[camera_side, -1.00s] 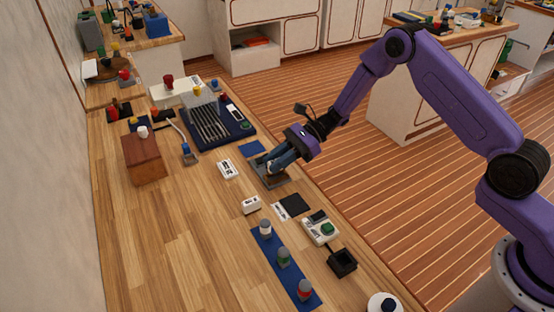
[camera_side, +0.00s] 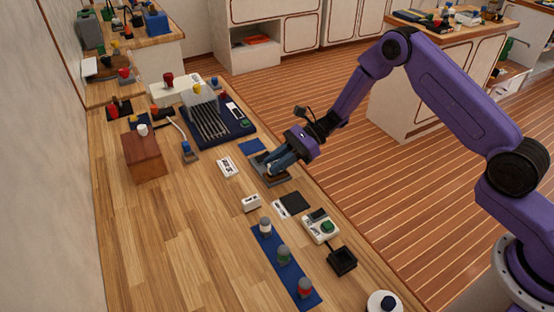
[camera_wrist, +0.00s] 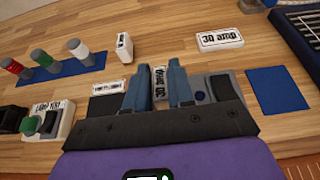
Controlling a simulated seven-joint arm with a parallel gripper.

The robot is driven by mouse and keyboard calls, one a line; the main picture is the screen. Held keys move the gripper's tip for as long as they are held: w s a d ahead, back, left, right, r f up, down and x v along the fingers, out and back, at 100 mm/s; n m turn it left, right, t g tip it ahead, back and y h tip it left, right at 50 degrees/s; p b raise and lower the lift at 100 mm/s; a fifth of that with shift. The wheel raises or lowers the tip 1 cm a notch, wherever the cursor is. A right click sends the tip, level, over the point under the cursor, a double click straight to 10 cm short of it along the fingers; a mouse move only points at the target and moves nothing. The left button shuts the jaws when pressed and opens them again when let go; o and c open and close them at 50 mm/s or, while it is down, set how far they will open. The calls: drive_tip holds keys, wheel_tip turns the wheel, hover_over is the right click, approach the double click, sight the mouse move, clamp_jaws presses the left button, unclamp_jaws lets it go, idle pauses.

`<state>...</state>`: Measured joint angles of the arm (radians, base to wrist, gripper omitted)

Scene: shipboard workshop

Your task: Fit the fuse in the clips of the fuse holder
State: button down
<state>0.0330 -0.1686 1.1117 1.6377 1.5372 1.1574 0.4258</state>
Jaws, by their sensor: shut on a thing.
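My gripper (camera_wrist: 159,88) has its blue fingers shut on a white fuse (camera_wrist: 159,76) with dark lettering, which shows between them in the wrist view. The grey fuse holder (camera_wrist: 233,84) lies right at the fingers, with a dark block on its right part. In the side view my gripper (camera_side: 271,169) is low over the holder (camera_side: 284,179) and covers much of it. The clips and the fuse's lower end are hidden, so I cannot tell whether the fuse sits in the clips.
A white 30 amp block (camera_side: 228,167) and another white block (camera_side: 251,203) stand nearby. A blue mat (camera_side: 250,147) and a dark mat (camera_side: 295,203) flank the holder.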

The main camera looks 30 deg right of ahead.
drive_tip(key=shift+f, duration=0.45)
drive_tip(key=c, duration=0.9)
unclamp_jaws()
drive_tip(key=shift+d, duration=0.1)
drive_tip(key=v, duration=1.7)
drive_tip(key=shift+d, duration=0.2)
drive_tip(key=shift+a, duration=0.1)
